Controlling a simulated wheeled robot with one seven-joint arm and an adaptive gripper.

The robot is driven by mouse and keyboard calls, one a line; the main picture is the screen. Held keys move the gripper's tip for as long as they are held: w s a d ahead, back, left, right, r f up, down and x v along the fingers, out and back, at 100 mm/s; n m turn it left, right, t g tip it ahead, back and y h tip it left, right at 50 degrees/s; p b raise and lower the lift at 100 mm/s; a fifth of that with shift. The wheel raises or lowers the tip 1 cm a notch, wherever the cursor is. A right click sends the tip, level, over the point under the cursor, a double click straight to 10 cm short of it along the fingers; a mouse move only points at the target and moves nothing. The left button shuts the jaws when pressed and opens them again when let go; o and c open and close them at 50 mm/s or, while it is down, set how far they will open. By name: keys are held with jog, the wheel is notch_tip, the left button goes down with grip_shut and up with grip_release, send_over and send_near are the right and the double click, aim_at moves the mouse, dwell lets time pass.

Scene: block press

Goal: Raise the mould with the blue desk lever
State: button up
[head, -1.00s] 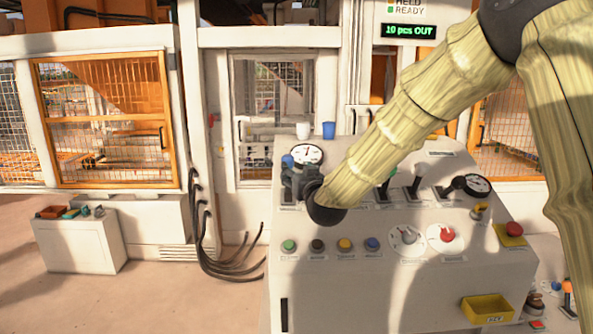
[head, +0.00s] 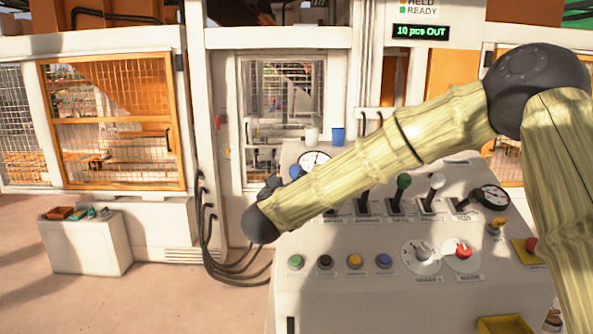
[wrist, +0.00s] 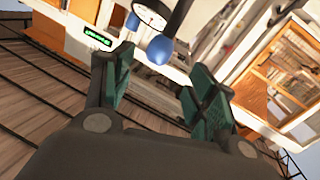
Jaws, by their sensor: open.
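The blue desk lever's round knob (head: 295,171) shows at the left end of the desk's lever row, in front of a white dial. Its shaft is mostly hidden by my arm in the head view. In the wrist view the blue knob (wrist: 160,49) hangs on a dark shaft, just beyond the gap between my fingertips. My gripper (wrist: 160,76) is open, with green-padded fingers apart and nothing between them. In the head view it is mostly hidden behind my wrist, left of the knob. I cannot make out the mould behind the press window (head: 283,95).
Other levers, one with a green knob (head: 403,181) and one with a white knob (head: 437,181), stand to the right. Coloured buttons, two dials and a yellow tray (head: 503,325) are on the desk front. A blue cup (head: 337,135) stands at the back. A display reads "10 pcs OUT".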

aim_at(295, 172)
jog(key=p+x, duration=0.3)
jog(key=x, duration=0.5)
jog(key=shift+w+d+r, duration=0.1)
jog(key=shift+d, duration=0.05)
jog(key=shift+p+x, duration=0.5)
jog(key=shift+x, duration=0.35)
grip_shut()
jog(key=shift+f, duration=0.2)
